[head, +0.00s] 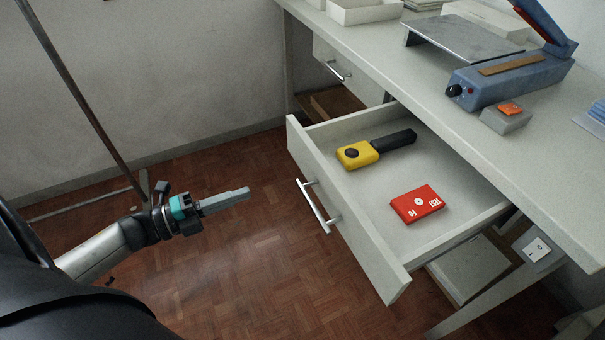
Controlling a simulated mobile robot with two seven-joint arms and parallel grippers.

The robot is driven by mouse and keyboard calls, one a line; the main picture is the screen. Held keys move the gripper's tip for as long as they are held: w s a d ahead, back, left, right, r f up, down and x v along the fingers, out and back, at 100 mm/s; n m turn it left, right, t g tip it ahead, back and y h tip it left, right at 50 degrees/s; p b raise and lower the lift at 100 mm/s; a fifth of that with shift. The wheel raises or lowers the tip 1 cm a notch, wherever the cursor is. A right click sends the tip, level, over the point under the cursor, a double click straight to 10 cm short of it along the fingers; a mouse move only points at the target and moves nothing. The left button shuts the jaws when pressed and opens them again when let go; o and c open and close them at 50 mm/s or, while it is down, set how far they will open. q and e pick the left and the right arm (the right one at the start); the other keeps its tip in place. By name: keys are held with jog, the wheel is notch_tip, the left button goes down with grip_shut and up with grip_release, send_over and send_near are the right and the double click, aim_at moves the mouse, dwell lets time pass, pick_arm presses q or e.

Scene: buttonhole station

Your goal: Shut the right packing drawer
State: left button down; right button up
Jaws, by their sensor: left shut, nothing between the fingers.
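The right packing drawer (345,222) is pulled well out from under the white bench. Its front faces left and carries a metal bar handle (316,206). Inside lie a yellow and black hand tool (358,153) and a red box (417,204) with white lettering. My left gripper (247,192) is shut and empty. It is to the left of the drawer front, apart from the handle, over the open floor. My right gripper is not in view.
Another drawer (334,61) with a handle sits further back under the bench (465,130) and looks closed. On the bench are a blue sealer (515,78), a grey block with an orange top (507,117) and white trays (364,10). The wooden floor (235,262) left of the drawer is clear.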

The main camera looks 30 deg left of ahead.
aim_at(311, 170)
pick_arm(q)
jog(key=b+x, duration=0.3)
jog(key=x, duration=0.9)
jog(key=shift+w+d, duration=0.2)
jog(key=shift+w+d+b, duration=0.3)
jog(key=shift+w+d, duration=0.05)
jog(key=shift+w, duration=0.1)
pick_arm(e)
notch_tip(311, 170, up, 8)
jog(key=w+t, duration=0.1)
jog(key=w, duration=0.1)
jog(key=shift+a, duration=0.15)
